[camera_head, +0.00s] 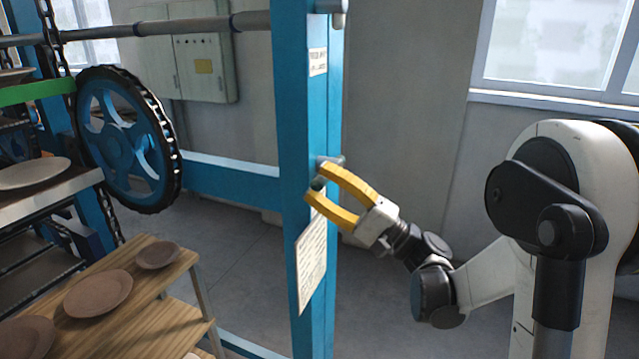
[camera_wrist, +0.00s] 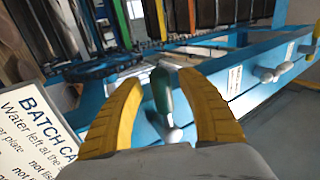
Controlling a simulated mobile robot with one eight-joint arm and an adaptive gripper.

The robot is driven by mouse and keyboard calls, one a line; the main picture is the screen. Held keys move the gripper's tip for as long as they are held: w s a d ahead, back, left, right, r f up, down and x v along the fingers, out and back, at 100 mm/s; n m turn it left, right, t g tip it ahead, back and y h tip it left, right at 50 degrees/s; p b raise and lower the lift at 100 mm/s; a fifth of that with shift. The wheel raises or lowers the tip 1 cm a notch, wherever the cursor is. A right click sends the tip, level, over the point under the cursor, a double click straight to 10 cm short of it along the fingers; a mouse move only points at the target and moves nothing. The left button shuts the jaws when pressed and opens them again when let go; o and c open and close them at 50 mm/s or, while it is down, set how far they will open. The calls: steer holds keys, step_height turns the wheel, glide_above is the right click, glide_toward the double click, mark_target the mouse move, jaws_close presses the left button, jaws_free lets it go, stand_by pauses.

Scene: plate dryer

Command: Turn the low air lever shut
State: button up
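The low air lever has a green handle, which shows in the wrist view (camera_wrist: 162,94) standing between my two fingers, with a grey metal stem below it. In the head view a small green bit of the handle (camera_head: 318,184) shows between the fingertips, beside the blue post. My gripper (camera_head: 319,182) has yellow fingers and is open around the handle. In the wrist view my gripper (camera_wrist: 162,80) shows a gap on each side of the handle, so it does not appear gripped. The lever's mount is mostly hidden in the head view.
The blue post (camera_head: 295,120) carries a notice sheet (camera_head: 311,262) just below the gripper. More grey fittings (camera_wrist: 268,74) sit farther along the post. A chain wheel (camera_head: 125,140) and a wooden table (camera_head: 150,320) with plates stand left. Floor behind the post is clear.

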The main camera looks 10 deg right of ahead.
steer(key=v, duration=1.2)
stand_by(0.3)
steer(key=s+a+f+n+g+h, duration=0.1)
steer(key=s+a+f+g+h, duration=0.1)
steer(key=a+f+g+h, duration=0.25)
steer(key=s+a+f+n+g+h, duration=0.1)
steer(key=s+a+f+g+h, duration=0.15)
steer(key=a+h, duration=0.4)
steer(key=s+d+f+n+h, duration=0.4)
steer(key=s+d+h, duration=0.3)
steer(key=s, duration=0.4)
steer(key=shift+s+d+f+n+h, duration=0.25)
steer(key=shift+s+f+n+h, duration=0.15)
steer(key=shift+f+h, duration=0.1)
